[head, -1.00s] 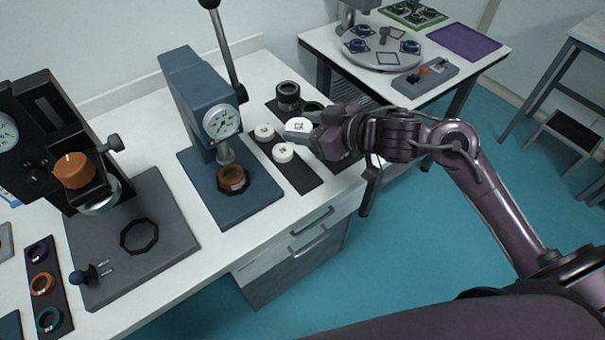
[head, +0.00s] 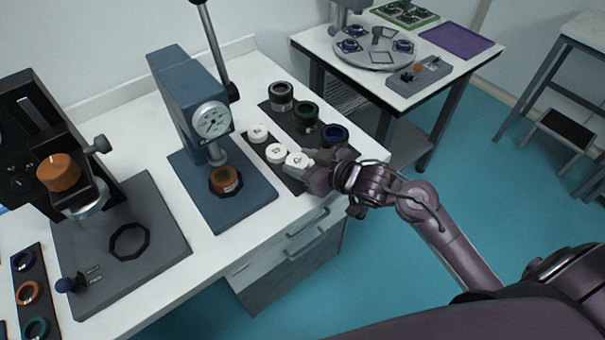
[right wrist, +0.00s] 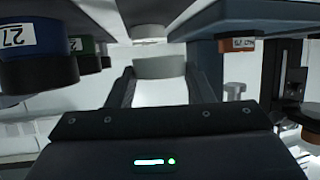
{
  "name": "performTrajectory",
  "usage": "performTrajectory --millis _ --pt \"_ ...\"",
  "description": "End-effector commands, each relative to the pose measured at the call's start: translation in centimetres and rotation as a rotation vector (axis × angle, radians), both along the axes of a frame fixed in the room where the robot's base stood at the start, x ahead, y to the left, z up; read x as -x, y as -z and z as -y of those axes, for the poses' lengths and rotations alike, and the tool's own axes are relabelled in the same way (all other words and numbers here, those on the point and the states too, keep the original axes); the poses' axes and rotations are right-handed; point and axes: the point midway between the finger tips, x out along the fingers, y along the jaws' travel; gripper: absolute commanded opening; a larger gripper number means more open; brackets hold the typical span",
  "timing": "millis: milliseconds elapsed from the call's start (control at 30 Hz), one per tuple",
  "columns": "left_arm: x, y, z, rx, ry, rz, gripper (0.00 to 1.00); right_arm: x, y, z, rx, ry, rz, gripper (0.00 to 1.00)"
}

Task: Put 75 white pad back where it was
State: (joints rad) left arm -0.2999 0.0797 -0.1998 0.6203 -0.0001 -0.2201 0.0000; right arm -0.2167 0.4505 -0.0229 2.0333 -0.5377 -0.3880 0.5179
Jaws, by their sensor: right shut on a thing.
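My right gripper (head: 311,170) is shut on a white pad (head: 298,160) with a dark mark on top that is too small to read. The held pad is at the near end of the dark strip (head: 292,184), on it or just above it; I cannot tell which. Two more white pads, a far one (head: 258,133) and a middle one (head: 276,152), sit in line on the strip. In the right wrist view the pale held pad (right wrist: 160,68) shows between the fingers (right wrist: 158,92). My left gripper is out of view.
Right of the pads, a second dark strip holds a grey-black cylinder (head: 281,97), a green-ringed one (head: 305,116) and a blue-ringed one (head: 334,136) close to my gripper. A blue press (head: 190,100) with a dial stands left. The table's front edge is near.

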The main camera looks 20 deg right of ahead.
Motion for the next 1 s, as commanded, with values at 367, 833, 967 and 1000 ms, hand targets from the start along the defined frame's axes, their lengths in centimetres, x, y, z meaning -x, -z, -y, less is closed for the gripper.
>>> performTrajectory --millis 367,833,967,1000 --pt "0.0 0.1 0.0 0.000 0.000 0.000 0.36 0.0 4.3 0.0 -0.001 0.000 0.000 0.21" --pt "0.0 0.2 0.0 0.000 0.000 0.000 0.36 0.0 4.6 0.0 0.000 0.000 -0.001 0.63" --pt "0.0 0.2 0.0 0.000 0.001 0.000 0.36 0.0 4.6 0.0 0.000 0.000 -0.001 0.69" --pt "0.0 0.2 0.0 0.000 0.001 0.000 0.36 0.0 4.6 0.0 0.000 0.000 -0.001 0.69"
